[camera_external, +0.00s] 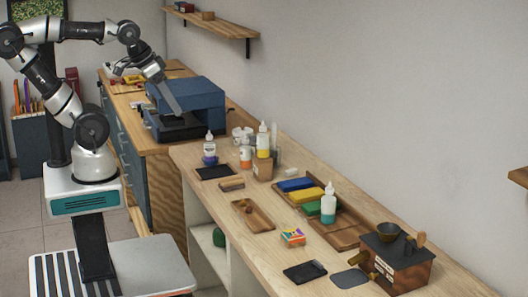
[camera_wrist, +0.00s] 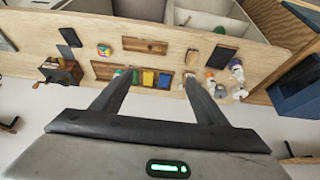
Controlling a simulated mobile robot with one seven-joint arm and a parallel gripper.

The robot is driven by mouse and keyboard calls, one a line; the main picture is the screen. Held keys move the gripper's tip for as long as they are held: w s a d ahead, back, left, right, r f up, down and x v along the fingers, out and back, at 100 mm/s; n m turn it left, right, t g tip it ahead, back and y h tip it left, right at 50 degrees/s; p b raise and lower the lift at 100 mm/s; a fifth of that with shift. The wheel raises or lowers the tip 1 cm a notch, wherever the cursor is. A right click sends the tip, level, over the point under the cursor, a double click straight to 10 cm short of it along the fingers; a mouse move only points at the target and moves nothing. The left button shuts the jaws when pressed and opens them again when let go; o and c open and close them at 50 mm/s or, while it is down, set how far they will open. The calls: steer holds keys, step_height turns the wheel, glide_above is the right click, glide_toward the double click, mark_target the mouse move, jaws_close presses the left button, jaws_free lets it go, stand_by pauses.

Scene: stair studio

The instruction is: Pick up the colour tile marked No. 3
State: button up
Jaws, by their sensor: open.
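Blue (camera_external: 295,184), yellow (camera_external: 305,195) and green (camera_external: 298,207) blocks lie side by side in a wooden tray (camera_external: 345,236) on the long bench. My gripper (camera_external: 172,98) is raised in front of the blue machine, well away from the tray. In the wrist view my gripper (camera_wrist: 158,78) is open and empty, its fingers wide apart.
Bottles (camera_external: 328,204) stand at the tray and farther back. A small wooden tray (camera_external: 249,215), a multicoloured box (camera_external: 292,237), dark flat pieces (camera_external: 305,271) and a wooden grinder (camera_external: 398,265) are on the bench. The blue machine (camera_external: 190,105) stands beyond its far end.

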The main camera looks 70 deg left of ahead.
steer(key=w+a+f+n+t+b, duration=0.1)
steer(key=w+a+n+b, duration=0.15)
steer(key=w, duration=0.55)
steer(key=w+a+n+b, duration=0.1)
steer(key=w+n+b, duration=0.15)
steer(key=w, duration=0.55)
steer(key=w+d+f, duration=0.9)
steer(key=w+f, duration=0.1)
steer(key=w, duration=0.3)
steer(key=m+g+b, duration=0.2)
steer(key=m, duration=0.3)
glide_toward(291, 234)
steer(key=p+x, duration=0.1)
steer(key=x, duration=0.2)
steer(key=shift+w+f, duration=0.15)
steer(key=shift+p+x, duration=0.35)
steer(key=shift+x, duration=2.8)
steer(key=shift+c, duration=0.2)
